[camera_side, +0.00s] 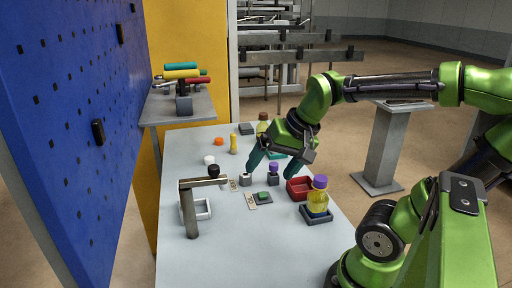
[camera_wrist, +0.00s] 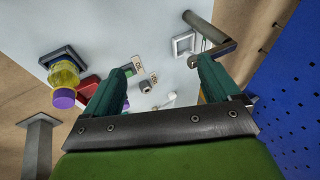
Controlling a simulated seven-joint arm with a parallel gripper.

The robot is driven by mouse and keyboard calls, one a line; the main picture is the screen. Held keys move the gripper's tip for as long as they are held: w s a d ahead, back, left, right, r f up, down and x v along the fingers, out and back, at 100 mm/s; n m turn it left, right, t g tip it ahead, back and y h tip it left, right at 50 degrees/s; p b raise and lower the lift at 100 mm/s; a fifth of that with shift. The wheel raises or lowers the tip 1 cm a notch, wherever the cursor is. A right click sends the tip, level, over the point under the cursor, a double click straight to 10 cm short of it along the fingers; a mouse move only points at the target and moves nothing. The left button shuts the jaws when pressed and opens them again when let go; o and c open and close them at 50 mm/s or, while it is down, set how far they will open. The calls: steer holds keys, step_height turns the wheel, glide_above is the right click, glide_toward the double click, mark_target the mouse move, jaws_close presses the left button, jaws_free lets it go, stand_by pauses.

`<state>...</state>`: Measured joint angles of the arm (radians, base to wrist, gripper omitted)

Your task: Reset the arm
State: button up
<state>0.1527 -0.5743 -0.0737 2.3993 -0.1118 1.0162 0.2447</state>
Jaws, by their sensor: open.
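My gripper (camera_side: 264,168) is open and empty above the white table (camera_side: 180,262), with its teal fingers pointing down. In the wrist view the two fingers (camera_wrist: 166,76) are spread wide with nothing held between them. Below them are a small grey block with a light top (camera_side: 246,180) and a purple-capped piece (camera_side: 273,168) on a dark block. I cannot tell the exact gap between the fingertips and these pieces.
A yellow bottle (camera_side: 318,203) with a purple cap stands on a dark base at front right, beside a red tray (camera_side: 297,189). A metal post with a crossbar (camera_side: 191,212) rises at front left by a white frame (camera_side: 207,208). A blue pegboard (camera_side: 70,110) borders the left.

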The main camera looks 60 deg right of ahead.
steer(key=s+a+r+n+t+y, duration=0.1)
steer(key=a+n, duration=0.4)
steer(key=a, duration=0.1)
steer(key=shift+s+a+r+t, duration=0.15)
steer(key=shift+a+t, duration=0.1)
steer(key=shift+t, duration=0.15)
